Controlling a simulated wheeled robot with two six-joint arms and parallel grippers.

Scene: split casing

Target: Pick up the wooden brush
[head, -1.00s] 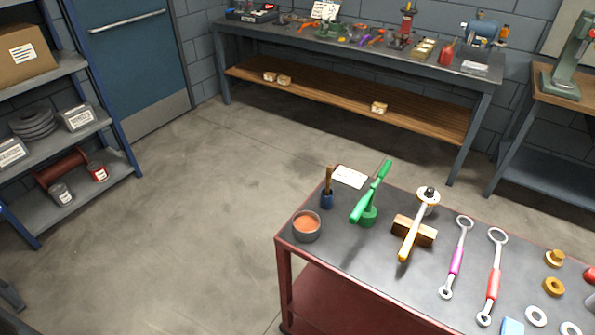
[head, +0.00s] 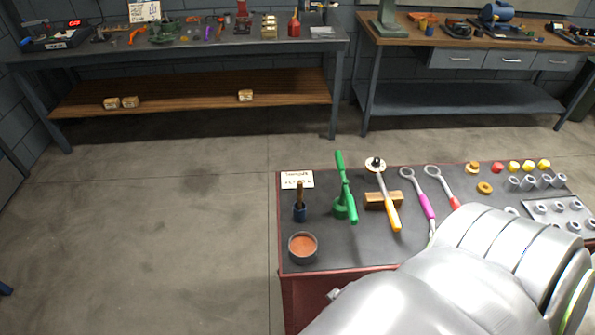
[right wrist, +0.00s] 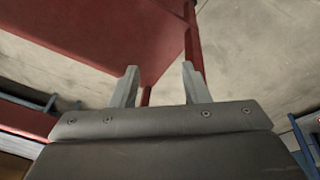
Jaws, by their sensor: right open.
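The wooden brush (head: 299,187) stands upright near the left side of the cart top, its brown handle up. Its lower end is in or joined to a small dark blue piece (head: 300,213); I cannot tell which. My right gripper (right wrist: 161,86) is open and empty in the right wrist view, with the cart's red frame (right wrist: 100,40) and the floor beyond its fingers. The brush does not show in that view. My left gripper is not in view.
A pot of orange-brown material (head: 303,247) stands in front of the brush, a white card (head: 297,177) behind it, and a green lever tool (head: 345,190) to its right. My silver arm covers the cart's front right. Workbenches stand along the back wall.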

